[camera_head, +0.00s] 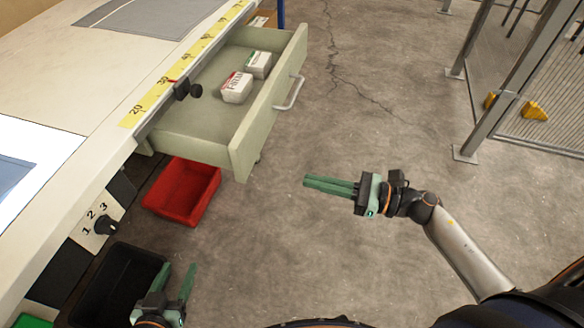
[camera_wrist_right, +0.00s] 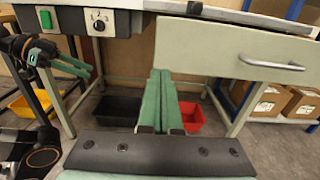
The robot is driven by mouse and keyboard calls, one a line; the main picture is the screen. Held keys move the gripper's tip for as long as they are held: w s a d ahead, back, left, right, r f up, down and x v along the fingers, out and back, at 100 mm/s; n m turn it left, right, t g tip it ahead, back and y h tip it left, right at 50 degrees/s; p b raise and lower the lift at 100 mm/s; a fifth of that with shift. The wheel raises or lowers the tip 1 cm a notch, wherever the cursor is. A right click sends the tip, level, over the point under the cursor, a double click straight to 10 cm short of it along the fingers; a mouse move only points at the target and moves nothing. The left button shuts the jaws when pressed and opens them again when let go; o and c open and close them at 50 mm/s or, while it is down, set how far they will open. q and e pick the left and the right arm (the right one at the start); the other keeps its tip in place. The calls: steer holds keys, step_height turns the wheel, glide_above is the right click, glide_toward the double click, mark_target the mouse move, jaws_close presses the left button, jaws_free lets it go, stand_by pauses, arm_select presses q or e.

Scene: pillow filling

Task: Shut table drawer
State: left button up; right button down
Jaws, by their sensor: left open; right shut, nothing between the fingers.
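The table drawer (camera_head: 245,130) is pulled out from under the table (camera_head: 60,140), with its pale green front and metal handle (camera_head: 290,92) facing right in the head view. Two small white boxes, one (camera_head: 237,87) nearer and one (camera_head: 258,64) farther, lie inside it. My right gripper (camera_head: 306,183) is shut and empty, in front of the drawer and apart from it. My left gripper (camera_head: 178,277) is open and empty at the bottom left.
A red bin (camera_head: 182,190) and a black bin (camera_head: 120,285) stand below the table. A dial switch (camera_head: 104,226) sits on the table's front. Metal fence posts (camera_head: 500,80) stand at the upper right. Bare concrete floor lies right of the drawer.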

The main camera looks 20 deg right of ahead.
glide_toward(244, 165)
steer(key=x, duration=0.5)
steer(key=shift+a+r+p, duration=0.2)
steer(key=shift+a+p, duration=0.1)
steer(key=shift+p, duration=0.05)
arm_select(q)
steer(key=shift+s+d+f+g, duration=0.1)
steer(key=shift+s+f+g, duration=0.45)
steer(key=shift+s+f, duration=0.35)
steer(key=shift+s+f+g, duration=0.55)
steer(key=shift+f, duration=0.5)
arm_select(e)
steer(key=shift+w+a, duration=0.45)
steer(key=shift+a, duration=0.1)
steer(key=shift+a+f, duration=0.1)
